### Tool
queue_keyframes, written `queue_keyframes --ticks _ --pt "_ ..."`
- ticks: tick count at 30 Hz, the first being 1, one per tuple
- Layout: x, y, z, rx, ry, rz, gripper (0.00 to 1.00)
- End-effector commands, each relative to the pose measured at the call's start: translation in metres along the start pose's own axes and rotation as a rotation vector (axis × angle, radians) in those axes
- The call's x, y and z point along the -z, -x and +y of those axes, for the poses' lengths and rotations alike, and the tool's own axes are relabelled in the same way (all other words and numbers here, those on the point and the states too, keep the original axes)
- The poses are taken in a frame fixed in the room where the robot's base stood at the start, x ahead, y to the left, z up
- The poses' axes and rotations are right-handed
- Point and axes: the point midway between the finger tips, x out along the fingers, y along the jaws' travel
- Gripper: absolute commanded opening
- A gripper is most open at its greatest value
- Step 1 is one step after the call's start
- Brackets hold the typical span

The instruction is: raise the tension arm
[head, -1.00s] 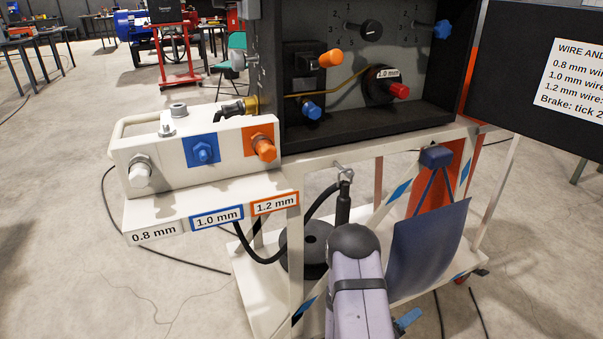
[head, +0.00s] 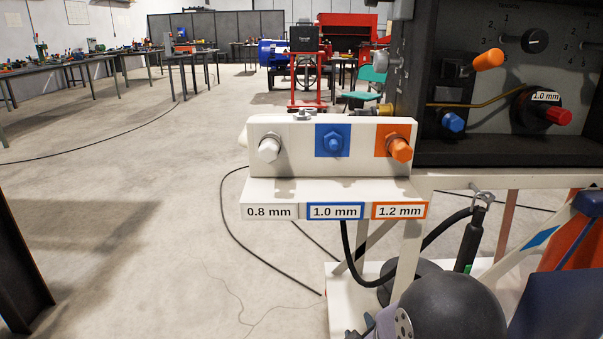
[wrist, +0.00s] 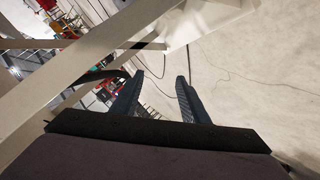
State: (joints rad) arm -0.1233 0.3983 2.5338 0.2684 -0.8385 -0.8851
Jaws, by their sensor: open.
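The wire feeder's dark housing (head: 430,70) is at the upper right of the head view. An orange-tipped arm (head: 488,59), which looks like the tension arm, sticks out to the right and slightly up inside it. A blue knob (head: 453,122) sits below it, and a wire runs right to a red knob (head: 558,115) labelled 1.0 mm. In the wrist view my gripper (wrist: 160,76) is open with nothing between its fingers. It points past pale frame bars toward the floor, and the tension arm does not show there. My gripper is out of the head view.
A white rack (head: 333,190) holds silver, blue and orange fittings labelled 0.8, 1.0 and 1.2 mm, left of the feeder. Pale frame bars (wrist: 70,85) pass close to my gripper in the wrist view. A black hose (head: 352,250) hangs below the rack.

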Motion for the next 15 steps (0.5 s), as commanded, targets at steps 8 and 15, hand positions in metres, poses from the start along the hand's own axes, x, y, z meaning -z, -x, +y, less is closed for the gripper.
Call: queue_keyframes --ticks 8,15 --pt "-0.018 0.051 -0.027 0.285 -0.286 -0.243 0.41" --pt "-0.045 0.122 -0.041 0.438 -0.480 -0.543 0.41"
